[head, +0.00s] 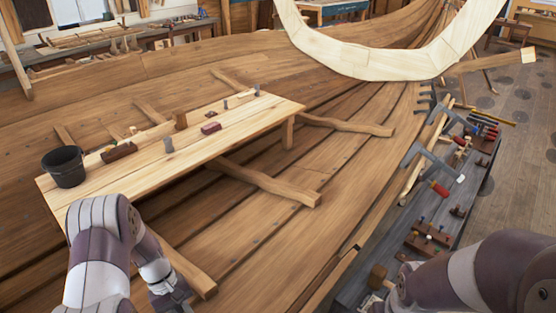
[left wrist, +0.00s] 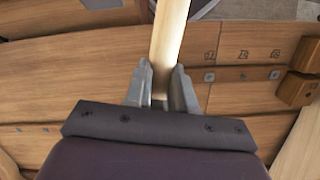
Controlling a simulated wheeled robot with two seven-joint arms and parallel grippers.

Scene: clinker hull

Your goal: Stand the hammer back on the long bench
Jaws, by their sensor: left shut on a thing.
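My left gripper (left wrist: 161,76) is shut on a pale wooden handle (left wrist: 170,35) in the left wrist view. The handle runs up out of the top edge, so no hammer head shows. In the head view my left gripper (head: 176,296) is low at the bottom edge, beside the near end of a pale plank bench (head: 255,112); what it holds is hidden there. A long dark bench (head: 474,187) covered with tools runs along the right, outside the hull. I cannot tell which is the long bench. My right arm enters at lower right; its gripper is not visible.
On the pale bench stand a black bucket (head: 64,167), a brown block (head: 119,151), a red block (head: 211,128) and small pieces. Clamps (head: 428,160) line the hull edge by the dark bench. A pale curved frame (head: 385,66) arches over the hull.

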